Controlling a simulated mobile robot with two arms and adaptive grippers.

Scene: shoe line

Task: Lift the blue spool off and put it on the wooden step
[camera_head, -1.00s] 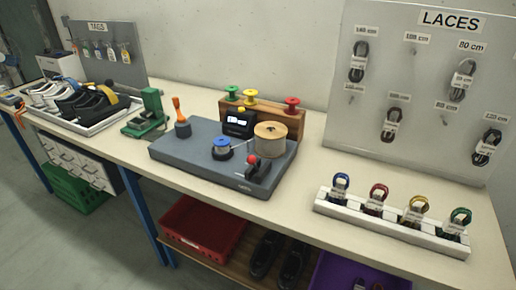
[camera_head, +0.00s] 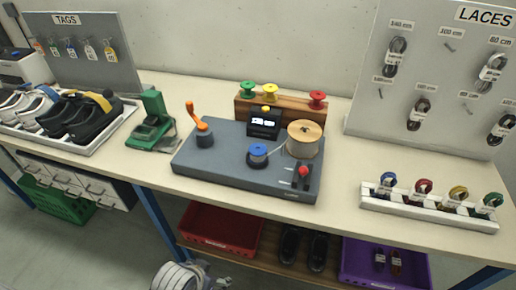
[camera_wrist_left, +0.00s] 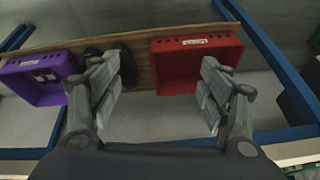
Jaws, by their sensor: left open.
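The blue spool (camera_head: 258,150) sits on a dark round holder on the grey winding machine (camera_head: 225,168) on the bench. The wooden step (camera_head: 285,116) stands behind the machine, with a green spool (camera_head: 248,89), a yellow spool (camera_head: 270,90) and a red spool (camera_head: 317,98) on top. My left gripper (camera_wrist_left: 158,95) is open and empty in the left wrist view, with the lower shelf beyond it. Part of my left arm (camera_head: 180,276) shows at the bottom of the head view, below the bench edge; its fingers are unclear there. My right gripper is not in view.
A large tan reel (camera_head: 304,139), a red-knobbed lever (camera_head: 302,174) and an orange-handled crank (camera_head: 198,125) stand on the machine around the blue spool. A lace rack (camera_head: 428,211) is at right. Red (camera_head: 218,228) and purple (camera_head: 386,264) bins sit below.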

